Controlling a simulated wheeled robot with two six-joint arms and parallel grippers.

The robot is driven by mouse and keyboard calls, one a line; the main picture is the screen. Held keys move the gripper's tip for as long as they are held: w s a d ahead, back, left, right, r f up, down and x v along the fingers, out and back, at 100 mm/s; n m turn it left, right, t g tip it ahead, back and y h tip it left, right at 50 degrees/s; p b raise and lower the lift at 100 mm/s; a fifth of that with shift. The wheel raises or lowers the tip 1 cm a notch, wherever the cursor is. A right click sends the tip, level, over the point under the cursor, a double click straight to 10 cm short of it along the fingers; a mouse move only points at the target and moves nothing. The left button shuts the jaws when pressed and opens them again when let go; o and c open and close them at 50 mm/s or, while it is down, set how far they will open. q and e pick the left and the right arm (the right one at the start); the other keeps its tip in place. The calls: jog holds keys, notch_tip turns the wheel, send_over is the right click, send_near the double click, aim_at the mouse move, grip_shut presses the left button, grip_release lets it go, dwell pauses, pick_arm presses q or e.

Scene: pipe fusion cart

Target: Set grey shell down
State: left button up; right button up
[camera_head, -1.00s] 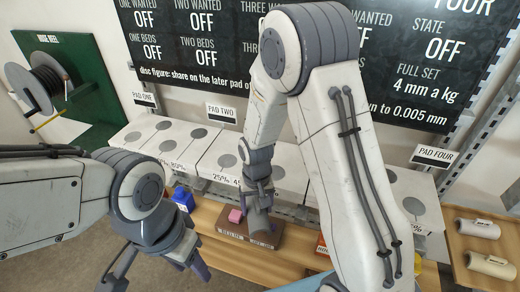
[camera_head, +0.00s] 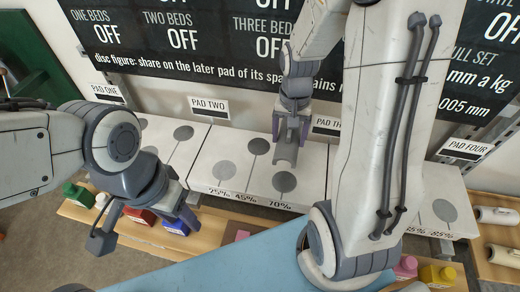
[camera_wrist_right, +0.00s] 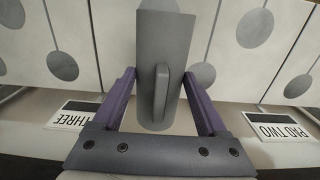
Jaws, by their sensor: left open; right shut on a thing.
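The grey shell (camera_head: 286,151) is a curved half-tube piece with a raised rib on it. It is between the purple-sided fingers of my right gripper (camera_head: 291,132), which is shut on it. In the right wrist view the grey shell (camera_wrist_right: 153,50) stands lengthwise between the fingertips of the gripper (camera_wrist_right: 161,100). It is at the white pads (camera_head: 236,178) with grey discs, between the PAD TWO sign (camera_head: 209,107) and PAD THREE sign (camera_head: 327,125). I cannot tell whether it touches a pad. My left gripper (camera_head: 146,222) is open and empty above the wooden bench, at left.
Pink (camera_head: 405,267) and yellow (camera_head: 437,275) ones stand at right. Pale tubes (camera_head: 497,215) lie on a wooden shelf. My right arm hides some pads.

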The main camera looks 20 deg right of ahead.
jog(key=p, duration=0.1)
send_over(261, 162)
notch_tip(261, 162, down, 4)
jog(key=shift+f, duration=0.15)
notch_tip(261, 162, down, 4)
jog(key=shift+r+p, duration=0.15)
jog(key=shift+p, duration=0.45)
jog(key=shift+f, duration=0.2)
jog(key=shift+f, duration=0.2)
jog(key=o, duration=1.2)
jog(key=shift+o, duration=0.2)
jog(key=shift+r, duration=0.1)
